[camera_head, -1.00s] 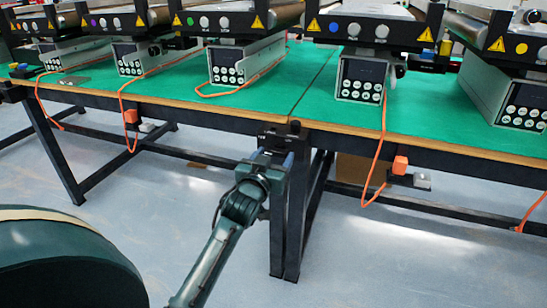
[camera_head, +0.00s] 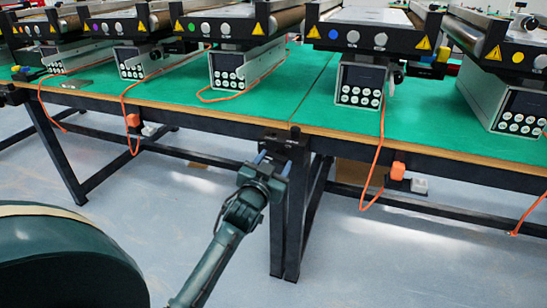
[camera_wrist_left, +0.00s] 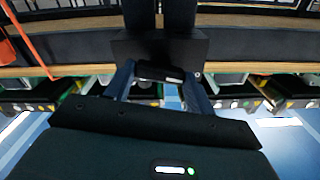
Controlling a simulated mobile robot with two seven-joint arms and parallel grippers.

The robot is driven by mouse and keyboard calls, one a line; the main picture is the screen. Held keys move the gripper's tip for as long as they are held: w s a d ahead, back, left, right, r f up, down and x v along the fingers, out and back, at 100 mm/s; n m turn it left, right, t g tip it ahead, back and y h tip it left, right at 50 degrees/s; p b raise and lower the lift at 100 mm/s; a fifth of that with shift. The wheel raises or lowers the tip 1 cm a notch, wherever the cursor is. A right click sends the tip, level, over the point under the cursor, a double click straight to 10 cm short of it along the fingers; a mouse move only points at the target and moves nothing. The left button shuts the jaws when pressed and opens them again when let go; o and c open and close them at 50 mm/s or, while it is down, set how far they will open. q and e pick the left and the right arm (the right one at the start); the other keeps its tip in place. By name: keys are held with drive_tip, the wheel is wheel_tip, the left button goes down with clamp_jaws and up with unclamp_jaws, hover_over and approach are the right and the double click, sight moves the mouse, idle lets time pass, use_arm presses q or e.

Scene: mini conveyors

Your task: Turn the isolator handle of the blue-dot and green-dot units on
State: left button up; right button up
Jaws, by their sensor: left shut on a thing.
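The green-dot unit (camera_head: 233,70) and the blue-dot unit (camera_head: 361,80) stand on the green table, their coloured dots on the black front rails above. A black box (camera_head: 285,143) is fixed at the table's front edge, between and below them. My left gripper (camera_head: 273,160) is at this box, its fingers pointing up at it. In the left wrist view the fingers stand on either side of a small dark piece (camera_wrist_left: 160,73) under the box, and the gripper is shut on it. I cannot tell the handle's angle. My right gripper is not in view.
Orange cables hang from the units to orange plugs (camera_head: 397,171) below the edge. Yellow-dot (camera_head: 510,100) and purple-dot (camera_head: 132,62) units stand at the sides. Floor in front is clear.

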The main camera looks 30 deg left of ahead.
use_arm(q)
drive_tip(key=shift+r+m+p, duration=0.25)
drive_tip(key=shift+m+p, duration=0.4)
drive_tip(key=shift+m, duration=0.25)
drive_tip(key=m+p, duration=0.1)
drive_tip(key=m, duration=0.1)
drive_tip(key=shift+m+p, duration=0.3)
drive_tip(key=shift+m, duration=0.1)
drive_tip(key=m+p, duration=0.1)
drive_tip(key=m, duration=0.1)
drive_tip(key=shift+m, duration=0.4)
drive_tip(key=m, duration=0.2)
drive_tip(key=shift+f+m+p, duration=0.1)
drive_tip(key=shift+m+p, duration=0.2)
drive_tip(key=shift+p, duration=0.05)
drive_tip(key=m, duration=0.3)
drive_tip(key=shift+m+p, duration=0.4)
drive_tip(key=shift+m, duration=0.6)
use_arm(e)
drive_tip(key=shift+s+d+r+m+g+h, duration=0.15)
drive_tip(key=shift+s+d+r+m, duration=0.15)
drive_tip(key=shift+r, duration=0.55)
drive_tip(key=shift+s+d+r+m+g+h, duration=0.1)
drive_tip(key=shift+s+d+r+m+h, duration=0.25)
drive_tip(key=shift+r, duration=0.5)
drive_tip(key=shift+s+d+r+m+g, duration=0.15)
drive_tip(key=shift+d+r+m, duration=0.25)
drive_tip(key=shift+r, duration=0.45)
